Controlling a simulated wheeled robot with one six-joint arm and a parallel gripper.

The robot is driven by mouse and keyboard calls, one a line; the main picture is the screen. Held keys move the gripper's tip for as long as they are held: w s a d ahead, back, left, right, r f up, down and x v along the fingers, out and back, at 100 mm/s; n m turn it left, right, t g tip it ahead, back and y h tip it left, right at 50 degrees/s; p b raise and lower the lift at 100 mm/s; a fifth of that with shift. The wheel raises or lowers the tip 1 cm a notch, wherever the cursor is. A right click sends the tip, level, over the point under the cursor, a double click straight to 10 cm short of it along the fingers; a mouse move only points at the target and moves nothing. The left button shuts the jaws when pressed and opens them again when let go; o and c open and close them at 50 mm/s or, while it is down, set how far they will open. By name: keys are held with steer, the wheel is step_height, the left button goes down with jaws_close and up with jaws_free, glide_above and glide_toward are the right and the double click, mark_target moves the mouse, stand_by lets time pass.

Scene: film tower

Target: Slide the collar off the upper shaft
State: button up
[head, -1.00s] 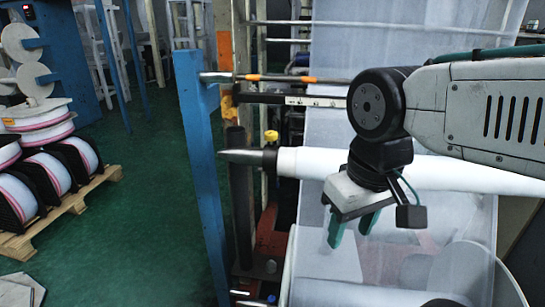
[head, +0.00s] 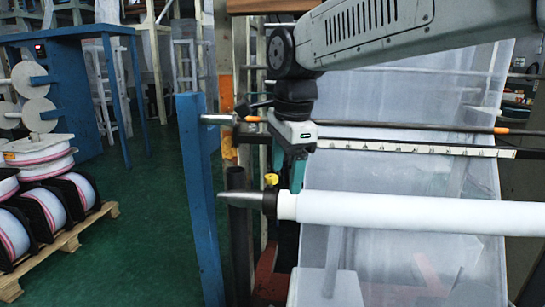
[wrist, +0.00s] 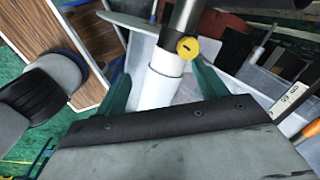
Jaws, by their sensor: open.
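The collar (head: 269,204) is a short black ring with a yellow knob (head: 271,179) on top. It sits on the shaft (head: 235,201), whose bare metal end tapers to the left, against the end of a white roll (head: 400,214). My gripper (head: 288,172) is open and points down, just above the collar and the left end of the roll. In the wrist view, the teal fingers of my gripper (wrist: 163,88) lie apart on either side of the white roll (wrist: 158,86), with the yellow knob (wrist: 188,47) beyond. Whether the fingers touch anything is unclear.
A blue post (head: 201,190) stands close left of the shaft tip. Behind my gripper run a rod with orange ends (head: 509,131) and a marked rail (head: 420,148). A pallet (head: 55,245) with film reels stands at far left. The green floor between is clear.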

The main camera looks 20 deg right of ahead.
mark_target(271, 182)
steer(key=w+m, duration=0.1)
steer(key=m, duration=0.1)
steer(key=w+m+g, duration=0.1)
steer(key=m, duration=0.1)
steer(key=w+m, duration=0.1)
steer(key=shift+w+a+r+m, duration=0.3)
steer(key=shift+w+a+m, duration=0.05)
steer(key=shift+a+m, duration=0.05)
steer(key=shift+w+a+m+g, duration=0.15)
steer(key=shift+w+m+g, duration=0.35)
steer(key=shift+m, duration=0.5)
step_height(271, 182, down, 8)
steer(key=shift+r, duration=0.15)
steer(key=c, duration=1.1)
steer(key=shift+w+a+r, duration=0.1)
steer(key=shift+w+a, duration=1.4)
steer(key=shift+a, duration=0.7)
steer(key=shift+w+a, duration=1.5)
steer(key=shift+a, duration=0.75)
steer(key=shift+w+a+r, duration=0.1)
steer(key=shift+w+a, duration=1.4)
steer(key=shift+a, duration=0.7)
steer(key=shift+s+a, duration=2.1)
steer(key=shift+s, duration=0.15)
steer(key=shift+s+a, duration=2.05)
steer(key=shift+s, duration=0.15)
steer(key=shift+c, duration=0.7)
